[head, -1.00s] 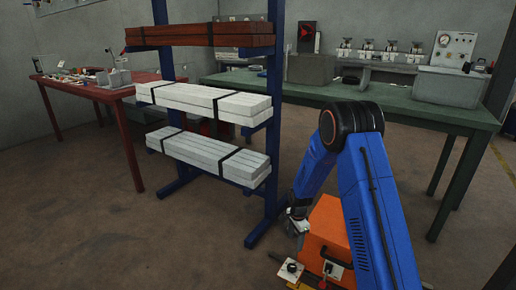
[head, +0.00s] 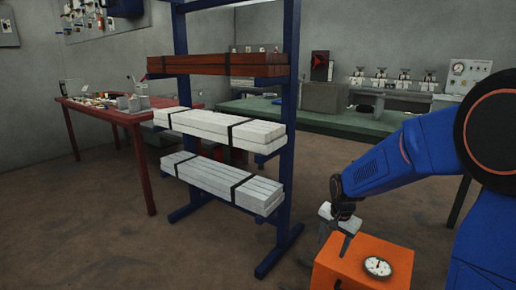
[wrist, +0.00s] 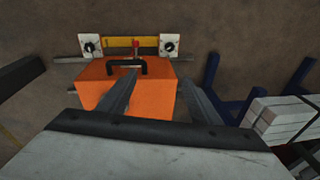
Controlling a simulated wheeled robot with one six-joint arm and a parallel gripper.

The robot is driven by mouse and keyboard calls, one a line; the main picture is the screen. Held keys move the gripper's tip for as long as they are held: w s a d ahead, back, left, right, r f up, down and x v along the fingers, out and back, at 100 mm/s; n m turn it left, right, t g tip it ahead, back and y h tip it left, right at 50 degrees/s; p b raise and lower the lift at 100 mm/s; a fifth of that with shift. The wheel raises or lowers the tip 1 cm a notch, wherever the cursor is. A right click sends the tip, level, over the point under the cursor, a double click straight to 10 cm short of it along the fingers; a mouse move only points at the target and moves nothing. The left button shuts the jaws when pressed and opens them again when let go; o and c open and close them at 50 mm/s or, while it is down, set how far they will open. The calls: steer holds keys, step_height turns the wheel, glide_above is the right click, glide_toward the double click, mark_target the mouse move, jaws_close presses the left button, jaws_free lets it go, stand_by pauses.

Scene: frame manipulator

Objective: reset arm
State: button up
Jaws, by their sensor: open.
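A blue rack (head: 290,130) holds bundled white bars (head: 222,128) and red-brown bars (head: 215,63). A red table (head: 110,112) stands at left and a green bench (head: 340,122) behind. Floor at left front is clear.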

steer(key=s+d+r+n+t, duration=0.15)
steer(key=s+r+n, duration=0.25)
steer(key=s+r, duration=0.9)
steer(key=s+d+n+t, duration=0.1)
steer(key=s+n, duration=0.3)
steer(key=s, duration=1.4)
steer(key=shift+s+d+r+n, duration=0.15)
steer(key=shift+s+d+n, duration=0.15)
steer(key=shift+d, duration=0.1)
